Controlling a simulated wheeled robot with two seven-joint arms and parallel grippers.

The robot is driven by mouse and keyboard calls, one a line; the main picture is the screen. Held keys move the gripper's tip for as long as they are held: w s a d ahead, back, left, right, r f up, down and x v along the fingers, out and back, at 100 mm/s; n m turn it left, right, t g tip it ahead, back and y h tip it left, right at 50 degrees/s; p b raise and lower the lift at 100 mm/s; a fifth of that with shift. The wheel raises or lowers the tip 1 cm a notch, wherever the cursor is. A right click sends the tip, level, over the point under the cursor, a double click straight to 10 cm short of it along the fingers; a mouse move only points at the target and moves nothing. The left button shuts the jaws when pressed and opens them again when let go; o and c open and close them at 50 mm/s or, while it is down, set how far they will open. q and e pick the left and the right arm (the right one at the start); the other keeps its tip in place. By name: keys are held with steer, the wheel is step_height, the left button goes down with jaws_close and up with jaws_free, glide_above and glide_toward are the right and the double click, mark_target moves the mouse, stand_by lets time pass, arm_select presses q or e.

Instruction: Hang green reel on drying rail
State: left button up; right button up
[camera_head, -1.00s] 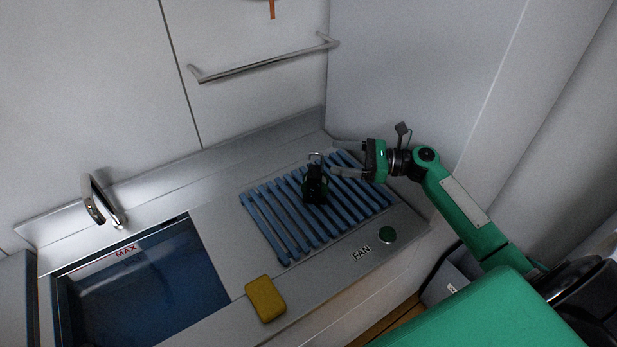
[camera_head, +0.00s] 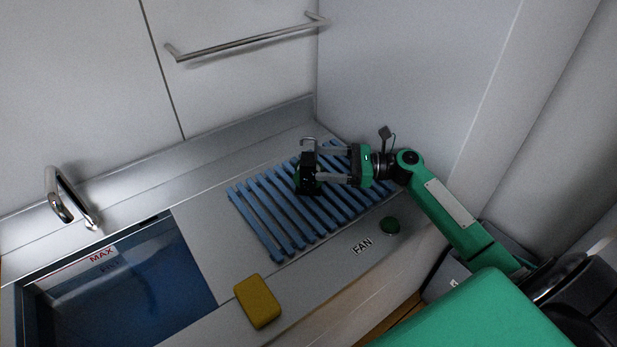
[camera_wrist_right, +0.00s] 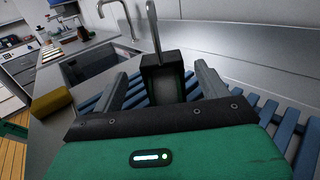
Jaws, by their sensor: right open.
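The reel (camera_head: 307,180) is a dark block with a metal hook on top. It stands upright on the blue slatted rack (camera_head: 262,213). In the right wrist view the reel (camera_wrist_right: 163,80) shows a black frame with dark green inside. My right gripper (camera_head: 324,164) is open, with its fingers pointing left at the reel. In the wrist view its fingers (camera_wrist_right: 162,84) lie on either side of the reel, with gaps visible. The drying rail (camera_head: 245,42) is a bare metal bar on the back wall, above and left of the rack. My left gripper is out of view.
A sink (camera_head: 120,285) with a tap (camera_head: 68,198) is at the left. A yellow sponge (camera_head: 257,301) lies on the front counter. A side wall (camera_head: 410,75) rises behind my right arm.

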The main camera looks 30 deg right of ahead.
mark_target(301, 158)
steer(key=x, duration=0.2)
steer(key=p+x, duration=0.1)
steer(key=x, duration=0.1)
steer(key=r+p+x, duration=0.1)
steer(key=x, duration=0.1)
steer(key=shift+w+a, duration=0.15)
steer(key=shift+w, duration=0.05)
steer(key=shift+w+a+f, duration=0.1)
steer(key=shift+a, duration=0.05)
jaws_close()
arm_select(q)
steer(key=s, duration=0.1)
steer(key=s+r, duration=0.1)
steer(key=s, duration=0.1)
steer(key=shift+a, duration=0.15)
